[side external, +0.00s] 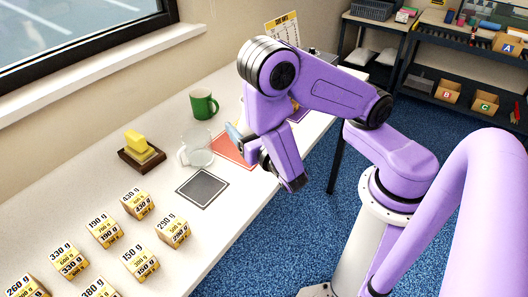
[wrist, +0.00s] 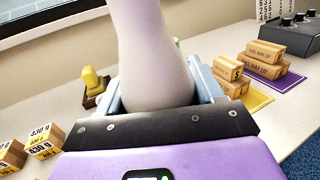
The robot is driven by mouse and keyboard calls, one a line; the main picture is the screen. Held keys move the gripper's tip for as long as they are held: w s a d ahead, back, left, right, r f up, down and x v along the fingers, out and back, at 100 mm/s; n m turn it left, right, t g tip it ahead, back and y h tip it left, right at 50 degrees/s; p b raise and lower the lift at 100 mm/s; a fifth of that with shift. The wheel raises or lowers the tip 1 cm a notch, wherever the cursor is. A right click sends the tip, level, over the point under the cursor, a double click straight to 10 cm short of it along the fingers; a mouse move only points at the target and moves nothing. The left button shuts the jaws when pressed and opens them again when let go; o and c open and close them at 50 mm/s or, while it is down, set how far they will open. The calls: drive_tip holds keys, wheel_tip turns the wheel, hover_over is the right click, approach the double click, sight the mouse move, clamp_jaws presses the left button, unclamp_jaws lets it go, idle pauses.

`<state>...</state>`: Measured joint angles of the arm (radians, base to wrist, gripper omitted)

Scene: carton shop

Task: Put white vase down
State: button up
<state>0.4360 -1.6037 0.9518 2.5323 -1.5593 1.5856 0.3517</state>
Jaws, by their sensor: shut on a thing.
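The white vase (wrist: 150,50) fills the middle of the wrist view, upright, with a rounded lower body and a narrower neck running out of the top. My gripper (wrist: 152,98) is shut on its lower body, one pale blue finger on each side. The vase's base is hidden behind my gripper, so I cannot tell whether it touches the table. In the side view my gripper (side external: 238,134) is over the table by a red mat (side external: 226,144). A pale, glassy rounded thing (side external: 197,150) shows just left of it; I cannot tell whether it is the vase.
A dark square pad (side external: 203,187) lies bare on the white table. A green mug (side external: 204,105) stands behind, and a yellow block on a brown holder (side external: 141,150) at left. Several weight-marked cartons (side external: 137,203) fill the front left. Brown cartons (wrist: 266,58) are at right.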

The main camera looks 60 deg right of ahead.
drive_tip(key=w+d+f+m+g+h, duration=0.1)
drive_tip(key=d+m+g+h, duration=0.1)
drive_tip(key=d, duration=0.4)
drive_tip(key=w+d+f+m+g+h, duration=0.1)
drive_tip(key=w+d+f+h, duration=0.1)
drive_tip(key=d, duration=0.4)
drive_tip(key=shift+s+f, duration=0.1)
drive_tip(key=shift+f, duration=3.7)
drive_tip(key=shift+f, duration=0.15)
drive_tip(key=o, duration=1.2)
